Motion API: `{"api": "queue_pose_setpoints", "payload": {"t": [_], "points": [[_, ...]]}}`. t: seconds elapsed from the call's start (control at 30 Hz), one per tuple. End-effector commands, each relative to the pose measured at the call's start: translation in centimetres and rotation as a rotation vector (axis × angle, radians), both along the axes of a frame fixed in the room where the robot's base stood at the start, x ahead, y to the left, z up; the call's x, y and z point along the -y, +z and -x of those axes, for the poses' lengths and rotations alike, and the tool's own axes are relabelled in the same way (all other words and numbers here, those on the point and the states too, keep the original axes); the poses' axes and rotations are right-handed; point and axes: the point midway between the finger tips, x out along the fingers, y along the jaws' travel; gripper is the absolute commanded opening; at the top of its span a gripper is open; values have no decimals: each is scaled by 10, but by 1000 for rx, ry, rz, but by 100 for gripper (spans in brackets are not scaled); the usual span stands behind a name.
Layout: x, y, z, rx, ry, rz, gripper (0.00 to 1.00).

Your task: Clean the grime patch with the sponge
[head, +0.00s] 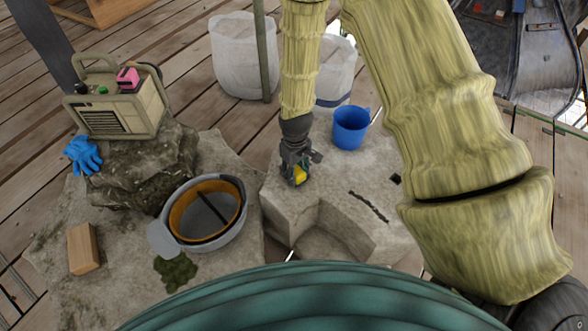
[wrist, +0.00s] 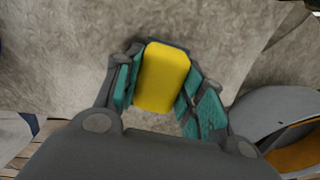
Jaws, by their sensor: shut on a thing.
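The yellow sponge (head: 299,175) is held between the fingers of my gripper (head: 297,165), over the left part of the pale stone block. In the wrist view the sponge (wrist: 165,78) sits between the teal finger pads, with stone behind it. I cannot tell whether it touches the stone. A dark green mossy patch (head: 175,271) lies on the stone slab below the grey bucket, left of my gripper. A thin dark streak (head: 369,206) marks the block to the right of my gripper. I cannot tell for certain which mark is the grime patch.
The grey bucket (head: 158,240) with an orange inside stands left of the block. A blue mug (head: 350,128) stands behind right of my gripper. A wooden block (head: 83,249), blue glove (head: 83,155) and beige machine (head: 117,104) are at left. The block has a notched front edge.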

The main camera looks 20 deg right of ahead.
Motion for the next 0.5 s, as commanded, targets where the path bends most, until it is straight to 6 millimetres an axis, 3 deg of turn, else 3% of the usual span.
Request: {"api": "queue_pose_setpoints", "payload": {"t": [0.5], "points": [[7, 1, 17, 0, 1, 0, 16]]}}
